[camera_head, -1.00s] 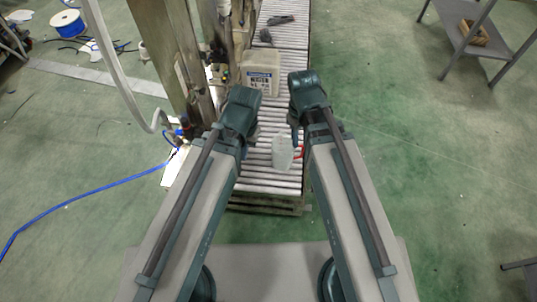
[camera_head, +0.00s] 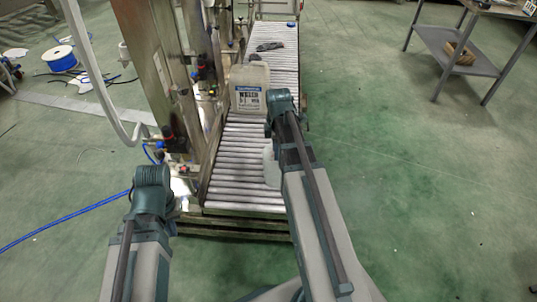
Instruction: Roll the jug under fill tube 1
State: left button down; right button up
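A translucent, whitish jug (camera_head: 249,90) with a blue and white label stands upright on the roller conveyor (camera_head: 238,160), beside the filling machine's frame. My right gripper (camera_head: 279,108) is over the conveyor's right side, just right of the jug and nearer to me. Its fingers are hidden behind the wrist, and I cannot tell whether it touches the jug. My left gripper (camera_head: 153,188) is left of the conveyor's near end, well apart from the jug; its fingers do not show clearly. Fill tube 1 cannot be picked out among the machine's fittings.
A smaller pale translucent object (camera_head: 270,168) lies on the near rollers, partly behind my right arm. Dark items (camera_head: 268,47) lie farther up the conveyor. The metal machine post (camera_head: 155,60) borders the left. A grey shelf table (camera_head: 455,60) stands right; green floor between is clear.

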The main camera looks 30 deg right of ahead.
aim_at(275, 178)
jog(key=shift+f, duration=0.1)
jog(key=f+b, duration=1.3)
jog(key=b, duration=0.1)
jog(key=shift+w+d+f, duration=0.1)
jog(key=shift+w+f, duration=0.15)
jog(key=shift+f, duration=0.1)
grip_shut()
dwell(1.0)
